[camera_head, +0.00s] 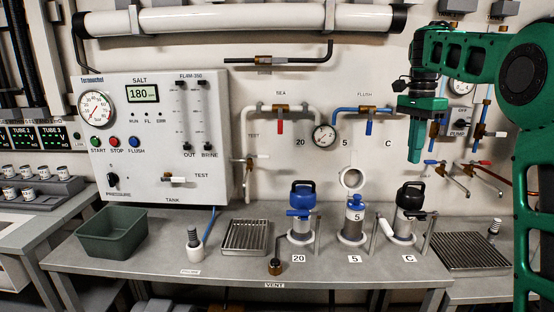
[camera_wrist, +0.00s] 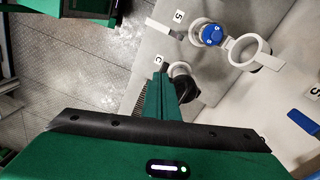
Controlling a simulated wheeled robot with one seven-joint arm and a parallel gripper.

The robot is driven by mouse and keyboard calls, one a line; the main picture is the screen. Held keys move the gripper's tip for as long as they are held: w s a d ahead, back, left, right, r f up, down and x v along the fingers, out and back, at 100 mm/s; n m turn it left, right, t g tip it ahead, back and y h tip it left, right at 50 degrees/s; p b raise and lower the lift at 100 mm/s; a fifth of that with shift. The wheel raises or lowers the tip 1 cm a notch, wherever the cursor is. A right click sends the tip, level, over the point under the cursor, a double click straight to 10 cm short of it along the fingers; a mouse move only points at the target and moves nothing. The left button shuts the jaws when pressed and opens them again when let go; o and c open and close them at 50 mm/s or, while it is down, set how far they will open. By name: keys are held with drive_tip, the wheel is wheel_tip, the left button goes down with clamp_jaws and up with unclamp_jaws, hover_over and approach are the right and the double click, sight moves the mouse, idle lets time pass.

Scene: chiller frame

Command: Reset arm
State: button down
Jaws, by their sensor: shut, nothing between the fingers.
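My green arm comes in from the right in the head view. My gripper (camera_head: 415,158) points down, raised above the right part of the bench and in front of the wall. Its fingers look closed together, with nothing between them. In the wrist view the green fingers of my gripper (camera_wrist: 160,80) also show, over the bench beside the black-topped canister. The gripper appears clear of the canisters and pipes in the head view.
On the grey bench (camera_head: 180,262) stand a blue-topped canister (camera_head: 302,205), a smaller blue-capped one (camera_head: 355,212) and a black-topped one (camera_head: 407,205). A green bin (camera_head: 110,235) and drain grates (camera_head: 246,237) sit there too. Wall pipes with a red valve handle (camera_head: 280,127) and blue pipes lie behind.

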drive_tip(key=s+d+f+n, duration=0.25)
drive_tip(key=s+d, duration=0.25)
drive_tip(key=s, duration=0.7)
drive_tip(key=s+f+n, duration=0.2)
drive_tip(key=s+f, duration=0.3)
drive_tip(key=s, duration=0.4)
drive_tip(key=s+a+f+n, duration=0.1)
drive_tip(key=s+f+n, duration=0.1)
drive_tip(key=s+f, duration=0.4)
drive_tip(key=s+f+n, duration=0.2)
drive_tip(key=s+f, duration=0.4)
drive_tip(key=s, duration=0.7)
drive_tip(key=shift+s+a+t+y, duration=0.15)
drive_tip(key=shift+s+t+y, duration=0.1)
drive_tip(key=shift+t+y, duration=0.05)
drive_tip(key=shift+w+f, duration=0.2)
drive_tip(key=shift+w, duration=0.4)
